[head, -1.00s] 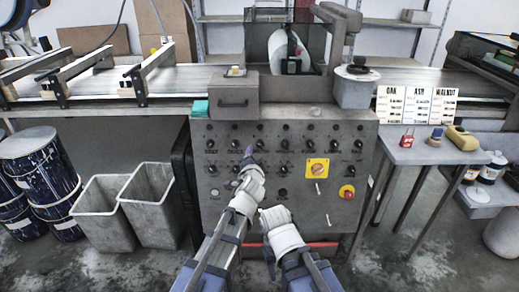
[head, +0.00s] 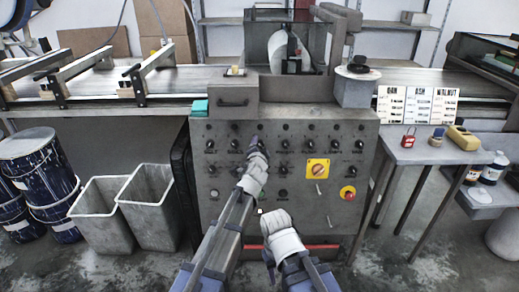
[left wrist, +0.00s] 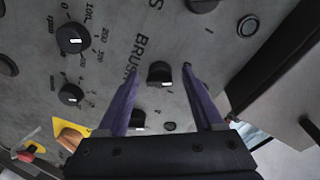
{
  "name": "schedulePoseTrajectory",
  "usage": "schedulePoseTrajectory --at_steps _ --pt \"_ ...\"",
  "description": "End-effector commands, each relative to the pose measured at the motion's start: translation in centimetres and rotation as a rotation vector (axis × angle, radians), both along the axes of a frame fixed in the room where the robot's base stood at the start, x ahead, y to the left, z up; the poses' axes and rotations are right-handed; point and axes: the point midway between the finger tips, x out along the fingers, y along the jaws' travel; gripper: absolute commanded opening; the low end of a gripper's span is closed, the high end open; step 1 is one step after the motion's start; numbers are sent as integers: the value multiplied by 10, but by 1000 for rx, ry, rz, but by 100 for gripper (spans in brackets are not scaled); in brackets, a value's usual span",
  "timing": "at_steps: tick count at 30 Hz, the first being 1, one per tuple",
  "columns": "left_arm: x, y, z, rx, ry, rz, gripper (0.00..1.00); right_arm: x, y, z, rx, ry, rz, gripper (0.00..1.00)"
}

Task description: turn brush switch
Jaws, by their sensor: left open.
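The grey control panel (head: 222,212) carries rows of black knobs. In the left wrist view a black knob (left wrist: 160,73) sits beside the printed word BRUSH, roughly between the tips of my purple fingers. My left gripper (left wrist: 157,78) is open, one finger on each side of that knob; I cannot tell whether they touch it. In the head view my left gripper (head: 257,142) is raised against the upper knob rows and hides part of them. My right gripper (head: 264,213) is low in front of the panel, its fingers too unclear to read.
A yellow rotary switch (head: 317,169) and a red emergency button (head: 347,192) on a yellow base are on the panel's right. More knobs (left wrist: 71,95) with number scales lie nearby. A side table (head: 425,152) holds a red padlock (head: 408,139).

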Motion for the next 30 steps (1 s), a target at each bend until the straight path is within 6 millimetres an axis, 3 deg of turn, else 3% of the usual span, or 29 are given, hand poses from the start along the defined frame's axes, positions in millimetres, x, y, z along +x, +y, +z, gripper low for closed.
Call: schedulePoseTrajectory --at_steps 6,24,30 --pt "0 0 0 0 0 0 67 0 0 0 0 0 0 50" --pt "0 0 1 0 -1 0 0 0 0 0 0 0 0 50" --pt "0 0 1 1 -1 -1 0 0 0 0 0 0 0 50"
